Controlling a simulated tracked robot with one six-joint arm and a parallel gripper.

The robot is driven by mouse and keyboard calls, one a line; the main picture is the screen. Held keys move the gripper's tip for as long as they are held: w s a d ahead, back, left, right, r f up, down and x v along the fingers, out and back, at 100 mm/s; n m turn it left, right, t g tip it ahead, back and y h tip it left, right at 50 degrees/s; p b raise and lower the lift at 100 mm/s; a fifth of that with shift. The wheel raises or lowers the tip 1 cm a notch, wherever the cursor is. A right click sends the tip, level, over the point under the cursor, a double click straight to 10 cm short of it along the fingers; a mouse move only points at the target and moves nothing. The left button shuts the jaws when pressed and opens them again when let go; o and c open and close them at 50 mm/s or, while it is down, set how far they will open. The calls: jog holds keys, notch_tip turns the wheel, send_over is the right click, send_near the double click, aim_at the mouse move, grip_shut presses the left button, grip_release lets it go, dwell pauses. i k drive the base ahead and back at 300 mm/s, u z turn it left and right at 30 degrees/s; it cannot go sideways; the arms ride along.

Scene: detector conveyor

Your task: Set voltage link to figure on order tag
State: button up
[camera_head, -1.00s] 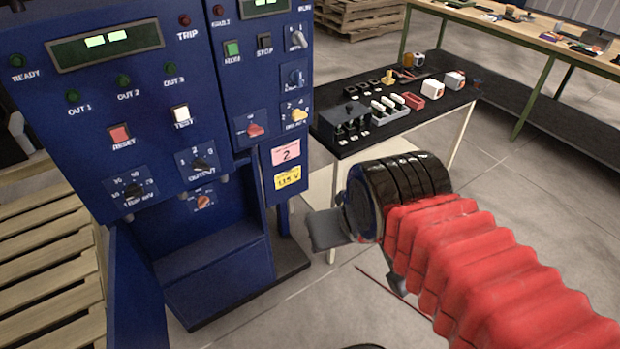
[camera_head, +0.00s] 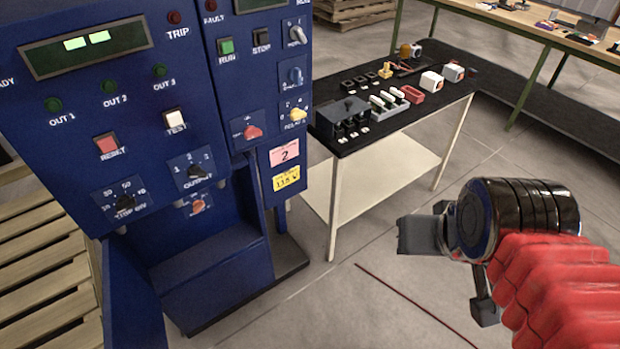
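The order tags are on the lower right of the blue cabinet (camera_head: 180,243). The pink tag (camera_head: 284,152) reads 2. The yellow tag (camera_head: 286,178) below it seems to read 115 V, in small print. I cannot tell for sure which part is the voltage link. A grey block with black parts (camera_head: 341,110) and a row of white-topped pieces (camera_head: 388,99) lie on the black-topped table. My gripper (camera_head: 450,272) hangs over the floor, right of the cabinet and in front of the table. Its fingers look apart, with nothing between them.
The cabinet carries several knobs, including a red one (camera_head: 253,132) and a yellow one (camera_head: 298,114), and lit buttons. Wooden pallets (camera_head: 45,275) lie at left.

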aim_at(198, 204)
jog(key=z, duration=1.05)
jog(key=i, duration=0.2)
jog(key=u, duration=1.9)
